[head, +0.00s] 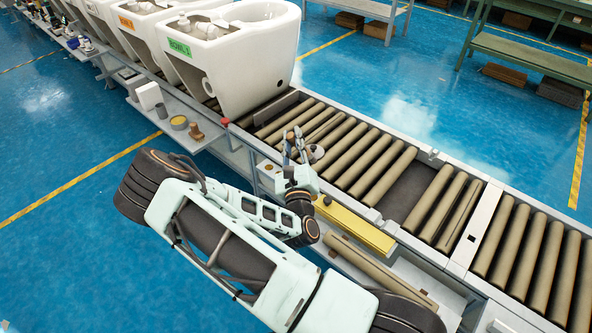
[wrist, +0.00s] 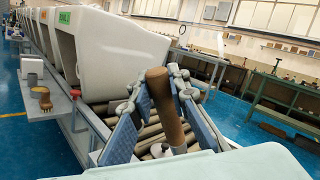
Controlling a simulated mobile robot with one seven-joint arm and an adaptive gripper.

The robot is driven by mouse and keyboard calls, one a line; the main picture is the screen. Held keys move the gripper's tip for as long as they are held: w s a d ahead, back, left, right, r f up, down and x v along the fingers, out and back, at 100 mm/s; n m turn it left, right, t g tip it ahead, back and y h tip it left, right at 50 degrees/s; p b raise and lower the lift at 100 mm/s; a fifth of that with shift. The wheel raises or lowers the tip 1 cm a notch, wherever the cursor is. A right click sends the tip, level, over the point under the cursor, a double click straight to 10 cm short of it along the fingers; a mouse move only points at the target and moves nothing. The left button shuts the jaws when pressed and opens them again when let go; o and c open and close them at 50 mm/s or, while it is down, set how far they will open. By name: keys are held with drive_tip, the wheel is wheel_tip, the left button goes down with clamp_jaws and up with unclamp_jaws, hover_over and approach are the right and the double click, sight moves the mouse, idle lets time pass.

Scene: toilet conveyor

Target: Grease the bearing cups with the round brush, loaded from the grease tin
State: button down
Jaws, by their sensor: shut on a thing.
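My gripper (head: 294,150) is above the near side of the roller conveyor. In the wrist view my gripper (wrist: 163,112) is shut on a thick brown handle (wrist: 166,105), which appears to be the round brush. The handle stands tilted between the blue-grey finger pads. A pale, rounded part shows at its lower end; bristles cannot be made out. The grease tin (head: 179,122), round with a yellowish top, stands on the side shelf, apart from my gripper. The bearing cups cannot be clearly made out; a small brown round spot (head: 268,167) shows on the near frame.
A brown brush-like object (head: 196,132) and a white box (head: 148,95) stand on the shelf. A red button (head: 225,122) is on the rail. White bowls (head: 235,60) fill the conveyor behind. A yellow bar (head: 355,226) and a loose roller (head: 380,272) lie along the near side.

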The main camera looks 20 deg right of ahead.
wheel_tip(320, 180, down, 13)
drive_tip(key=w+d+h+b, duration=0.1)
drive_tip(key=b, duration=1)
drive_tip(key=shift+w+d+b, duration=0.15)
drive_tip(key=shift+w+b, duration=0.2)
drive_tip(key=shift+b, duration=0.05)
drive_tip(key=shift+w+m+h, duration=0.1)
drive_tip(key=shift+m+h, duration=0.2)
drive_tip(key=shift+h, duration=0.1)
